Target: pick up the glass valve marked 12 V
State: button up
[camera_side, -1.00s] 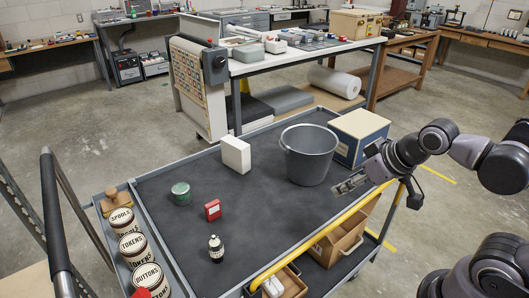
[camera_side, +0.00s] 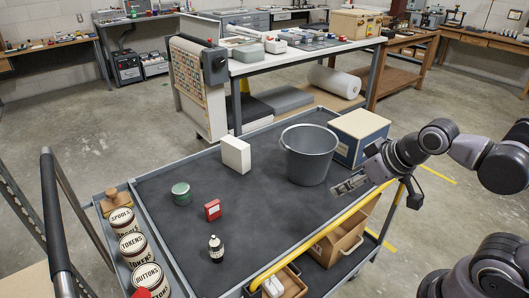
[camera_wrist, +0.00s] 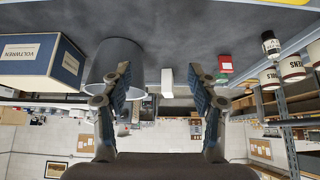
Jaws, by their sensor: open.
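I cannot make out a glass valve or a 12 V mark in either view. A small dark bottle-like thing with a white label (camera_side: 216,248) stands upright near the front of the cart top; it also shows at the upper right of the wrist view (camera_wrist: 270,44). Its label is too small to read. My gripper (camera_side: 350,185) is over the cart's right side, right of the grey bucket and apart from it. In the wrist view my gripper (camera_wrist: 159,76) has its fingers wide apart with nothing held. The bucket's inside floor and the space behind it are hidden.
On the dark cart top (camera_side: 265,225) stand the grey bucket (camera_side: 309,155), a white box (camera_side: 236,154), a green tin (camera_side: 181,194), a red box (camera_side: 212,210) and a blue-and-tan box (camera_side: 358,138). Labelled tins (camera_side: 133,247) line the left side tray. The front middle is clear.

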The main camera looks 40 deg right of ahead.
jog(key=shift+r, duration=0.1)
jog(key=m+g, duration=0.7)
jog(key=m, duration=1.2)
send_over(214, 238)
jog(key=f, duration=0.3)
jog(key=shift+w+d, duration=0.15)
jog(key=shift+w, duration=0.1)
jog(key=shift+a+f+m, duration=0.2)
jog(key=shift+f+m, duration=0.05)
jog(key=shift+m, duration=0.05)
notch_tip(214, 238, down, 10)
jog(key=shift+d+f, duration=0.1)
jog(key=shift+f, duration=0.15)
jog(key=c, duration=1.2)
